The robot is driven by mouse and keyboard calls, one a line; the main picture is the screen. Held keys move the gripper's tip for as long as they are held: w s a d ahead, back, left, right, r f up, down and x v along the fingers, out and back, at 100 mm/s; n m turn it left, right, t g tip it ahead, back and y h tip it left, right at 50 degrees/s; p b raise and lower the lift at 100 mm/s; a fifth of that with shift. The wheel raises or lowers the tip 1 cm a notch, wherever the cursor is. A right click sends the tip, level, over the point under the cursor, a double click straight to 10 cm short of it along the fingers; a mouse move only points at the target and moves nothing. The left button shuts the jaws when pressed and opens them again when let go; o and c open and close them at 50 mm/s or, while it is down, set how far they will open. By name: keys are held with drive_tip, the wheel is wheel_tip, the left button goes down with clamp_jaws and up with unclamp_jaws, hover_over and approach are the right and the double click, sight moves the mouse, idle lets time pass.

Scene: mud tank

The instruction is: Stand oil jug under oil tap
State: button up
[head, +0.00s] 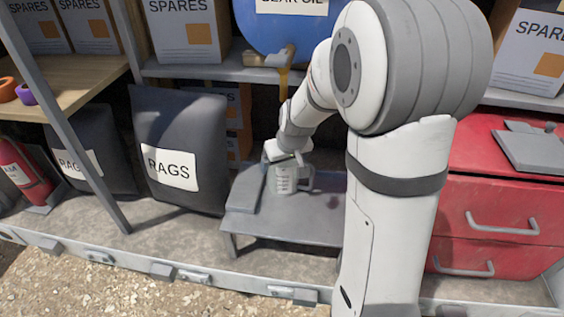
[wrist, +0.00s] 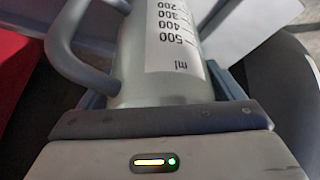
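The oil jug (head: 284,182) is a pale, translucent measuring jug with a scale. It is upright at the small grey bench (head: 270,222); I cannot tell whether its base touches the top. My gripper (head: 285,158) is at the jug's upper part, coming from above. In the wrist view the jug (wrist: 160,70) fills the space between the fingers, which appear shut on its sides, with its handle at left. The oil tap (head: 270,58) is on the blue gear oil drum (head: 290,30), above the jug in the picture. A yellowish vertical piece shows below the tap, partly hidden by my arm.
Two dark RAGS bags (head: 180,135) stand left of the bench. A red drawer cabinet (head: 495,215) is at right. Spares boxes (head: 185,30) sit on shelves. A slanted grey post (head: 85,150) crosses the left side. Bare floor (head: 150,235) lies before the bags.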

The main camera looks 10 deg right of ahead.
drive_tip(key=shift+o, duration=1.2)
drive_tip(key=a+p+v, duration=0.1)
drive_tip(key=p+v, duration=0.2)
drive_tip(key=v, duration=0.9)
drive_tip(key=s+f+m+g, duration=0.1)
drive_tip(key=s+g, duration=0.2)
drive_tip(key=s, duration=1.6)
drive_tip(key=shift+f+m+h, duration=0.15)
drive_tip(key=shift+m+h, duration=0.15)
drive_tip(key=shift+m, duration=0.1)
